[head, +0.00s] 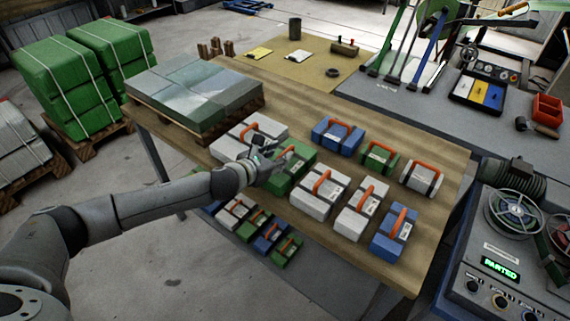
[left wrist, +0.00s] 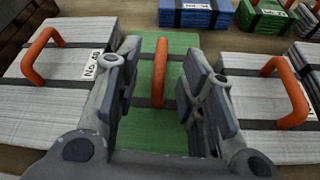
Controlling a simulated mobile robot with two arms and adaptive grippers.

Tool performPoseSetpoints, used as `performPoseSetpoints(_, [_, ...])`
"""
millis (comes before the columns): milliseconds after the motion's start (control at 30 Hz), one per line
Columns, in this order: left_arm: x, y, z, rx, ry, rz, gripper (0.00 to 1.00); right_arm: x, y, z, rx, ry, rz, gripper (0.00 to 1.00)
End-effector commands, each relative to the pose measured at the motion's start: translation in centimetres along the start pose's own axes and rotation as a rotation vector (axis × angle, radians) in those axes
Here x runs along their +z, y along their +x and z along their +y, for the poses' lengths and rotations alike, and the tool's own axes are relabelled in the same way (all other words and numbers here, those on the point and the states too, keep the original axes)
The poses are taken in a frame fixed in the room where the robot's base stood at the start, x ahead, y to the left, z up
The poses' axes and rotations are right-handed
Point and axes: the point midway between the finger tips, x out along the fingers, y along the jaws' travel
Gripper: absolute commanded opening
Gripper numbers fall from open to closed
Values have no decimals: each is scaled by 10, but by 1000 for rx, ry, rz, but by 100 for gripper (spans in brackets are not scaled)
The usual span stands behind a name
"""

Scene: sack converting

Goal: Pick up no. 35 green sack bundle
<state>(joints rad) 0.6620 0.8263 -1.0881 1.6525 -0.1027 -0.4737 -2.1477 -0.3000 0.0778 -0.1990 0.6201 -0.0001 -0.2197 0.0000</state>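A large green sack bundle (head: 292,176) with an orange handle and dark straps lies on the wooden table, in the row nearest me. Its number cannot be read. My left gripper (head: 272,160) is over it. In the left wrist view my left gripper (left wrist: 160,95) is open, with one finger on each side of the orange handle of the green bundle (left wrist: 148,133) and a gap to it. A smaller green bundle (head: 379,158) lies farther back; it also shows in the left wrist view (left wrist: 262,20). My right gripper is out of view.
White bundles (head: 320,196) (left wrist: 62,62) lie close on both sides. Blue bundles (head: 337,137) (head: 393,236) and other white ones share the table. A pallet of grey sheets (head: 195,95) stands at the left end. Several small bundles (head: 270,236) lie on a lower shelf.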

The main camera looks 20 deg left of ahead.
Motion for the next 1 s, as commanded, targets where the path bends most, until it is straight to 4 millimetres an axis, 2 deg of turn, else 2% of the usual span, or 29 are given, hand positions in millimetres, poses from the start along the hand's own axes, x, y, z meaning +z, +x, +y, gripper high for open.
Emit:
performPoseSetpoints(133, [1,18,-1,1,-2,-1,36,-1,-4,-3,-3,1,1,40])
performPoseSetpoints(300, [0,30,-1,0,-2,-1,36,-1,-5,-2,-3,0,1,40])
performPoseSetpoints(600, [0,33,-1,0,-1,-1,36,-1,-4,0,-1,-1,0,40])
performPoseSetpoints(900, [0,32,-1,0,-1,-1,0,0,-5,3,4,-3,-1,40])
performPoseSetpoints(1000, [0,32,-1,0,-1,-1,0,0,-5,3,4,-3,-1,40])
